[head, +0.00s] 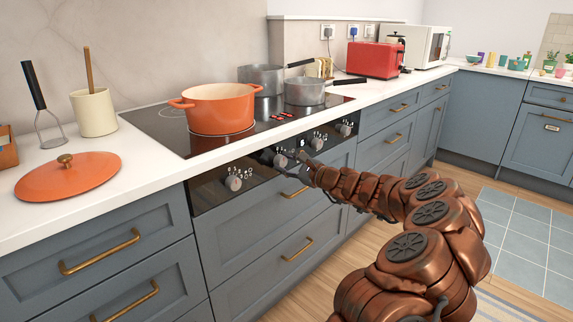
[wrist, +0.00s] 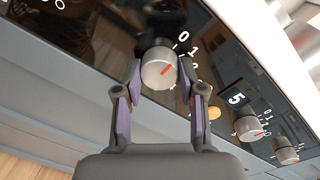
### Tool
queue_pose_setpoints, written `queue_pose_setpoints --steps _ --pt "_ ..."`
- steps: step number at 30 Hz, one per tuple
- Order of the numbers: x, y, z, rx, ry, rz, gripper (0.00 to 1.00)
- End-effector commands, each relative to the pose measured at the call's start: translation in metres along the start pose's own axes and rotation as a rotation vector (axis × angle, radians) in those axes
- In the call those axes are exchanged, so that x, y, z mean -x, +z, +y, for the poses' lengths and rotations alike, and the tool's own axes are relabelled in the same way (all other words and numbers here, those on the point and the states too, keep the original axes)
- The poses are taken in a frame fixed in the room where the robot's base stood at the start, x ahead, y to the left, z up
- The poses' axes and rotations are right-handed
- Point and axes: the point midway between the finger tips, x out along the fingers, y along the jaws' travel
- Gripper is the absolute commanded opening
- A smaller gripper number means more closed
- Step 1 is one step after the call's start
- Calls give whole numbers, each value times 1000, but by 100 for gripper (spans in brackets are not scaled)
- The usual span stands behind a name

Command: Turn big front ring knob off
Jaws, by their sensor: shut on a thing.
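The knob held in my gripper is a round silver-grey one with a red mark, seen in the wrist view (wrist: 157,69). In the head view this knob (head: 280,160) is the second from the left on the black front panel, partly covered by my gripper. My gripper (wrist: 159,80) has one finger on each side of the knob and is shut on it. In the head view my gripper (head: 290,159) reaches the panel from the right.
Another knob (head: 233,183) is to the left, and two more knobs (head: 317,144) (head: 345,130) are to the right. An orange pot (head: 219,112) and two grey pans stand on the black hob (head: 165,133). Blue drawers with brass handles (head: 297,249) lie below the panel.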

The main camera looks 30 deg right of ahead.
Motion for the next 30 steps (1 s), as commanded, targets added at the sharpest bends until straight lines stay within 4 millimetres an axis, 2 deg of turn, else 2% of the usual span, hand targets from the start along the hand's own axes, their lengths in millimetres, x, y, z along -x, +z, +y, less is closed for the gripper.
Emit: queue_pose_setpoints --steps 2,3,9,20,25,30 --pt "0 0 0 1 0 0 5" --pt "0 0 0 1 0 0 44" --pt "0 0 0 0 0 0 64" --pt "2 0 0 -1 -1 0 65" --pt "16 -1 -2 -1 -3 1 65" --pt "40 -1 -1 -3 -4 1 65"
